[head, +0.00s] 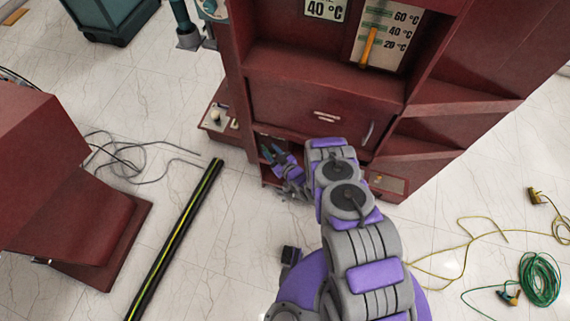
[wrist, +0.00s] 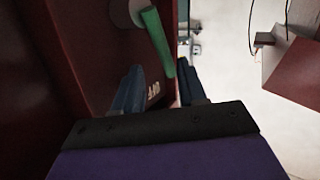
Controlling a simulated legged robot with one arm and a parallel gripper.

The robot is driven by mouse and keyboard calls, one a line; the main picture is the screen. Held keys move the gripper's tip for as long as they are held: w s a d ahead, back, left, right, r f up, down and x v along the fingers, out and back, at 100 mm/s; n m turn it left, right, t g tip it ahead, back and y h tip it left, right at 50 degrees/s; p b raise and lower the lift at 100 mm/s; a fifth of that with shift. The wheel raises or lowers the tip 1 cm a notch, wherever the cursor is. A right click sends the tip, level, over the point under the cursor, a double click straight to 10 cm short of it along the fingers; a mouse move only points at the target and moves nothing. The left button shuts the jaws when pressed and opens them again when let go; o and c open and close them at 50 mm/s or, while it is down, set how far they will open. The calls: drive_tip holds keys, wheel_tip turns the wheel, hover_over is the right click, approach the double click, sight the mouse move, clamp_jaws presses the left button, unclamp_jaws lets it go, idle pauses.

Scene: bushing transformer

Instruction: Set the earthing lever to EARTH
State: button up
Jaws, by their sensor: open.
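A green lever (wrist: 158,42) on a pale round hub (wrist: 122,12) shows at the top of the wrist view, on a dark red panel. It seems to be the earthing lever; in the head view I cannot make it out. White lettering (wrist: 153,92) on the panel is too blurred to read surely. My gripper (wrist: 160,86) is open, with one blue finger on each side of the lever's free end in the picture. I cannot tell whether they touch. In the head view my gripper (head: 271,153) is at the cabinet's low opening.
The dark red cabinet (head: 315,113) surrounds my gripper closely. A striped black pole (head: 175,240) and loose cables (head: 125,160) lie on the floor at left. A green cable coil (head: 540,280) lies at right. A red block (head: 40,165) stands at left.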

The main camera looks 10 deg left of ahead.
drive_tip(key=v, duration=1.6)
drive_tip(key=shift+p, duration=0.4)
drive_tip(key=shift+s+d+f, duration=0.1)
